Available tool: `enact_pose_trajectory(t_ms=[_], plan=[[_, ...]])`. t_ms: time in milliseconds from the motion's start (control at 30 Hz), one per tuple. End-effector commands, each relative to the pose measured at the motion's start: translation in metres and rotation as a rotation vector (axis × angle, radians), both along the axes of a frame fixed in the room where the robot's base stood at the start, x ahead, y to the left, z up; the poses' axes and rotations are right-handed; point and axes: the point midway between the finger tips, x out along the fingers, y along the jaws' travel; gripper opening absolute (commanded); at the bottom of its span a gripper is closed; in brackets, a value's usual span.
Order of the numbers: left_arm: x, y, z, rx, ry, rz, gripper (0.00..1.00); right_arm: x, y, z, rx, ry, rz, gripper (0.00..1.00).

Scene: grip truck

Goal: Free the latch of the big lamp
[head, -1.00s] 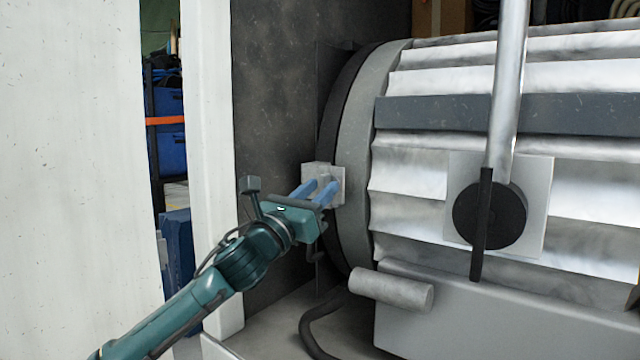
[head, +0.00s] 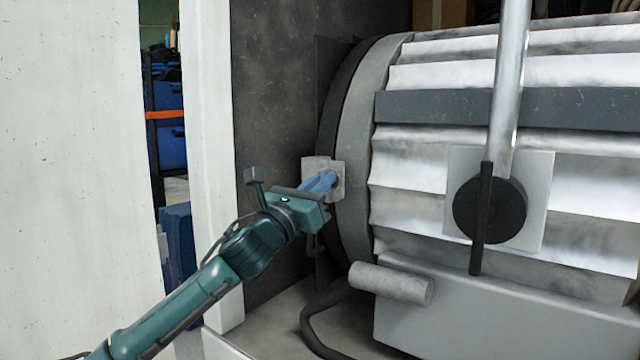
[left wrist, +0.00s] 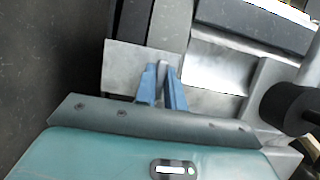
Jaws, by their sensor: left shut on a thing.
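The big lamp (head: 420,180) is a large ribbed drum lying on its side, with a grey front ring at its left. Its latch (head: 338,183) is at a small pale grey plate on that ring. My left gripper (head: 330,181) has its blue fingers closed on the latch and mostly hides it in the head view. In the left wrist view, the latch's narrow grey tab (left wrist: 161,74) stands between the two fingertips, in front of the plate. My right gripper is not in view.
A round black knob (head: 497,210) with a bar and a metal pole stands at the lamp's side. A grey cylinder (head: 392,284) sticks out below the ring, near a dark cable (head: 322,318). A white post (head: 212,150) stands left of my gripper.

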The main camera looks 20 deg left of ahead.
Motion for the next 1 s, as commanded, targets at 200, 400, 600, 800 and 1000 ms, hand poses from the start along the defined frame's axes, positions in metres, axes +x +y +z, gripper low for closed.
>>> enact_pose_trajectory(t_ms=[200,400,600,800,1000], plan=[[0.0,0.0,0.0,-0.021,0.009,-0.001,0.0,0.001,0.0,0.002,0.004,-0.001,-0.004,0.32],[0.0,-0.001,0.001,-0.101,0.038,-0.001,0.0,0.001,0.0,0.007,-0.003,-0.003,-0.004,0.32],[0.0,-0.002,0.002,-0.248,0.091,-0.002,0.0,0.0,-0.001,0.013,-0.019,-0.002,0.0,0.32],[0.0,-0.002,0.003,-0.427,0.157,-0.002,0.0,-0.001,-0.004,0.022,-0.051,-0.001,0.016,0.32],[0.0,-0.002,0.004,-0.606,0.223,-0.002,0.0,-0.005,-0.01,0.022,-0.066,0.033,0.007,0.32]])
